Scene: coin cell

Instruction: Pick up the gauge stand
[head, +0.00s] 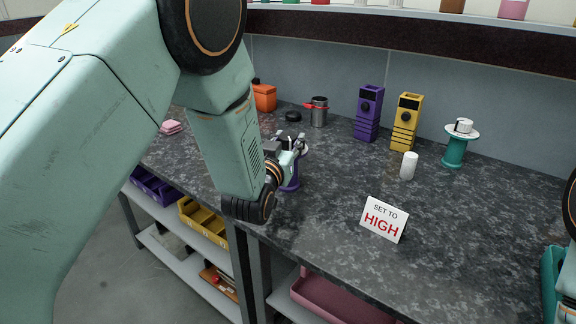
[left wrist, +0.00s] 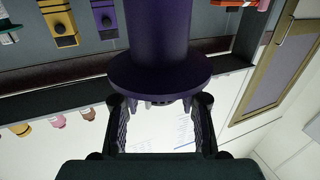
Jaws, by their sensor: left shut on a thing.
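The purple gauge stand (head: 292,182) stands at the middle left of the dark counter, partly hidden behind my left arm. My left gripper (head: 287,150) is at its upper part and shut on it. In the left wrist view the stand (left wrist: 158,30) appears as a purple column with a wide round flange between the two fingers of my left gripper (left wrist: 159,103). Whether its base touches the counter is hard to tell. My right gripper is out of view; only parts of my right arm show at the right edge.
A teal stand with a white top (head: 455,150), a white cylinder (head: 408,166), yellow (head: 404,122) and purple (head: 368,113) devices and a metal cup (head: 319,112) stand on the counter. A "SET TO HIGH" sign (head: 383,220) is nearer.

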